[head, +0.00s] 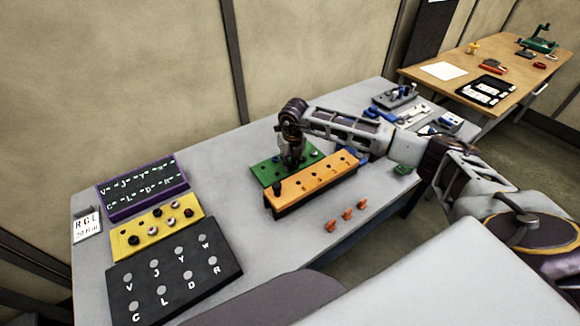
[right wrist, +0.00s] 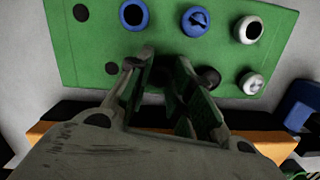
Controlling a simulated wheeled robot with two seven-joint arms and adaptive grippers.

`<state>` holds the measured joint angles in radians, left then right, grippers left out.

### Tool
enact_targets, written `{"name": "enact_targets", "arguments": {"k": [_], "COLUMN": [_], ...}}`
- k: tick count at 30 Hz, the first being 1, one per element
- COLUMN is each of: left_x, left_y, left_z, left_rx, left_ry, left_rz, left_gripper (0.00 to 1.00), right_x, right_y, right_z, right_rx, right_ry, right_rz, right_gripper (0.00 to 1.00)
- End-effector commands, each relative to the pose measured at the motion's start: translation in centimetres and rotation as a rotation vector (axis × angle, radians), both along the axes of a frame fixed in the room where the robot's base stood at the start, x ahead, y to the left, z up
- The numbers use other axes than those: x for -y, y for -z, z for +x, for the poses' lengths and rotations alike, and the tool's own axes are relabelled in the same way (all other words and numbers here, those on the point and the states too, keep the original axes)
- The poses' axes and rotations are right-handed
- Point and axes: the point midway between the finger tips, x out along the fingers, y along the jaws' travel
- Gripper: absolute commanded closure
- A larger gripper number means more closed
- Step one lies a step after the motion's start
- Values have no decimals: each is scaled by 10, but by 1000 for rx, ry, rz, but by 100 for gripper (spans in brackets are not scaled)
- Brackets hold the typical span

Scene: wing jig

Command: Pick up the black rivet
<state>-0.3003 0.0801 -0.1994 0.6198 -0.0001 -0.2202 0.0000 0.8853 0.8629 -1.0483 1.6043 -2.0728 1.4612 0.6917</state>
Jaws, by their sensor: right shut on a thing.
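My right gripper (head: 289,162) points down over the green board (head: 267,174). In the right wrist view its fingers (right wrist: 164,88) are close together over the near part of that board, shut on a dark thing between them, which I take for the black rivet. The fingers and shadow mostly hide it, and I cannot tell whether it is clear of the board. A dark round spot (right wrist: 208,77) shows just right of the fingers, a hole or a dark rivet. My left gripper is not in view.
The orange block (head: 318,180), with a dark peg at its left end, stands in front of the green board. Blue pieces (right wrist: 195,19) and white pieces (right wrist: 251,83) sit on the board. A yellow tray (head: 157,226) is at left.

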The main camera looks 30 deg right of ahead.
Motion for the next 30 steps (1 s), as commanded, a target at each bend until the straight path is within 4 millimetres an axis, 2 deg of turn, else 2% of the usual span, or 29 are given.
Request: {"name": "enact_targets", "arguments": {"k": [11, 16, 20, 30], "left_x": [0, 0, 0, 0], "left_y": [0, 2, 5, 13], "left_z": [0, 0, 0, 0], "left_rx": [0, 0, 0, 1], "left_ry": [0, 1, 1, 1], "left_rz": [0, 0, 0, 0], "left_gripper": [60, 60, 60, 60], "right_x": [0, 0, 0, 0], "right_y": [-1, -10, -23, -73], "right_z": [0, 1, 1, 1], "right_rx": [1, 2, 3, 3], "right_ry": [0, 0, 0, -1], "right_rz": [0, 1, 1, 1], "right_gripper": [95, 95, 95, 95]}}
